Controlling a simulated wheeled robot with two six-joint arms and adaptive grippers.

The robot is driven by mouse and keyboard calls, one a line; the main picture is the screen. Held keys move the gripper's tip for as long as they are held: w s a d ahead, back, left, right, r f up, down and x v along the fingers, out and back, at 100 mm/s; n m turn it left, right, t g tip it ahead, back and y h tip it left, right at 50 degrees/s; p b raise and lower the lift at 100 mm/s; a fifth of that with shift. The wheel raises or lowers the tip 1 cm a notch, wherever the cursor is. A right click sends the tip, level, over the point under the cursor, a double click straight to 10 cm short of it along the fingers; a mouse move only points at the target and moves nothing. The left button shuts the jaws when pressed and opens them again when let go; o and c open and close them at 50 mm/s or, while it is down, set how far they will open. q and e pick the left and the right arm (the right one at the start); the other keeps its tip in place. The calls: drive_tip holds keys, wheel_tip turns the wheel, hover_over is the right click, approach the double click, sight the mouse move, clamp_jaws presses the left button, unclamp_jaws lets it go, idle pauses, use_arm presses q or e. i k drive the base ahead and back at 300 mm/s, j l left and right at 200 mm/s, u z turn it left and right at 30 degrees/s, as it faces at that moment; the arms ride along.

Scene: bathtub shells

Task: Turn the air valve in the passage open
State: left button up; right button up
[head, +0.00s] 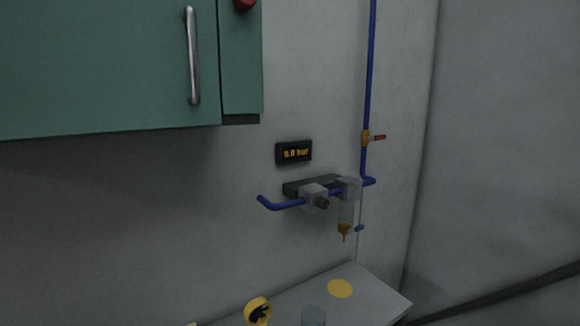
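The air valve (366,138) is a small brass body on the vertical blue pipe (370,70) at the right of the wall. Its short red lever (380,137) sticks out to the right, across the pipe. Below it, the blue pipe bends into a grey regulator and filter unit (316,195) with a clear bowl (346,213). A dark display (294,152) above the unit reads about 0.0 bar in yellow; the digits are small. Neither gripper shows in the head view.
A green cabinet (110,65) with a metal handle (192,55) juts out at upper left. Below the unit, a grey surface (376,300) carries a yellow disc (340,289), a yellow and black item (257,309) and a grey cylinder (314,317). The space before the valve looks clear.

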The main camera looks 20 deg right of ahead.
sight(376, 138)
drive_tip(key=z, duration=1.4)
drive_tip(key=i+l+u, duration=1)
drive_tip(key=i+l, duration=0.25)
drive_tip(key=l, duration=0.25)
